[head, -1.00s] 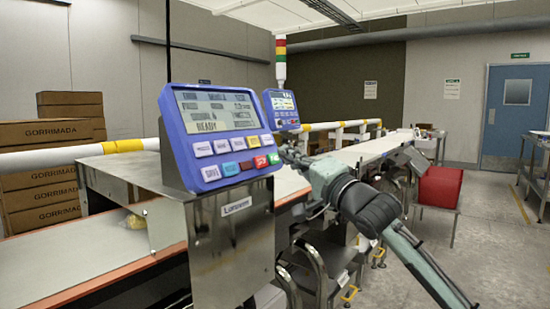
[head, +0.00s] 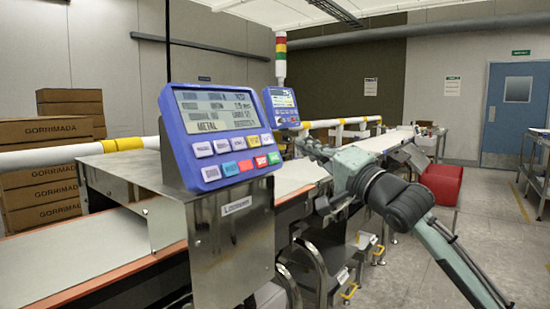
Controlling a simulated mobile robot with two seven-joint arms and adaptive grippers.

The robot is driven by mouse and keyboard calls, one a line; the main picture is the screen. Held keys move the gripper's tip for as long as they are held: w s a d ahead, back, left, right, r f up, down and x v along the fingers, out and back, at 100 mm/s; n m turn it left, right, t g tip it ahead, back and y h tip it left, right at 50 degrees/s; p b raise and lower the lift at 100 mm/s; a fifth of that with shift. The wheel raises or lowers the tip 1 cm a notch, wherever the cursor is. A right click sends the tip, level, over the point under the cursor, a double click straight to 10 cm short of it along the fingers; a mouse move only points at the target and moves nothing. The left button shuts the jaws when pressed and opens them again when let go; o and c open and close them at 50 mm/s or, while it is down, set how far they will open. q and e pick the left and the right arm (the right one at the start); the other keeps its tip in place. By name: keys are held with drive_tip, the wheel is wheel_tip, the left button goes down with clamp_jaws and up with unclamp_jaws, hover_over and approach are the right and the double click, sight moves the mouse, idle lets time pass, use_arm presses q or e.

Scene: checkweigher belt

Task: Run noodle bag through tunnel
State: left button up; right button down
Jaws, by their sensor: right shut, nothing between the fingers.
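The tunnel housing (head: 120,175) is a steel box over the belt, and its near side is a metal cabinet (head: 232,255). The noodle bag does not show now; the tunnel and cabinet could hide it. The blue control panel (head: 185,160) on top has a lit screen, which appears to read "METAL" at the bottom left. My right gripper (head: 302,143) is shut and empty, raised over the belt just right of the panel. My left gripper is out of view.
The left belt (head: 75,255) is bare where visible. The right belt (head: 298,178) runs from the tunnel towards the back. A smaller blue display (head: 281,103) stands behind the panel.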

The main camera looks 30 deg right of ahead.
drive_tip(key=shift+s+d+r+p, duration=0.2)
drive_tip(key=shift+s+d+r, duration=0.2)
drive_tip(key=shift+s, duration=0.4)
drive_tip(key=shift+s+d+r+p, duration=0.2)
drive_tip(key=shift+s+r, duration=0.3)
drive_tip(key=shift+s, duration=0.35)
drive_tip(key=shift+s+d+r+p, duration=0.15)
drive_tip(key=shift+s+d+r, duration=0.3)
drive_tip(key=shift+s, duration=0.35)
drive_tip(key=shift+f, duration=0.1)
